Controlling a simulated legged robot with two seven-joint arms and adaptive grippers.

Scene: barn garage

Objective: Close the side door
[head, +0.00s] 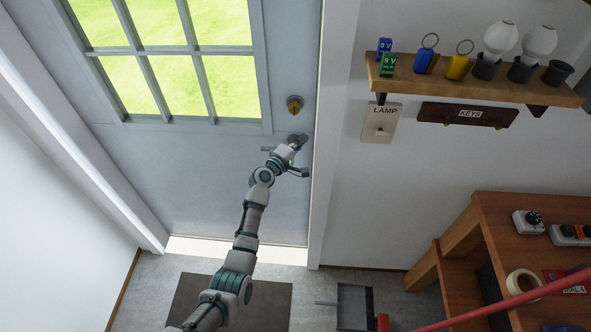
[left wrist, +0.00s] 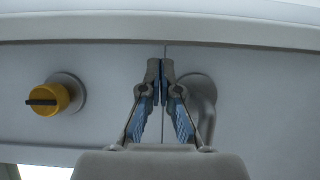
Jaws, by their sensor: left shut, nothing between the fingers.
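The side door (head: 190,170) is grey with a paned window and fills the left and middle of the head view. A bright strip shows along its bottom edge; I cannot tell exactly how far it stands from the frame. A brass-coloured deadbolt knob (head: 294,104) sits above the door handle (head: 296,138). My left gripper (head: 299,147) is shut and empty at the handle. In the left wrist view its fingertips (left wrist: 160,66) are together beside the curved handle (left wrist: 205,98), with the yellow deadbolt (left wrist: 50,98) to the left. My right gripper is not in view.
A shelf (head: 480,82) with batteries, key fobs and bulbs hangs on the wall right of the door, above a lamp switch (head: 380,123) and key rack (head: 467,115). A wooden workbench (head: 500,225) stands at right. A mat (head: 200,300) lies before the door.

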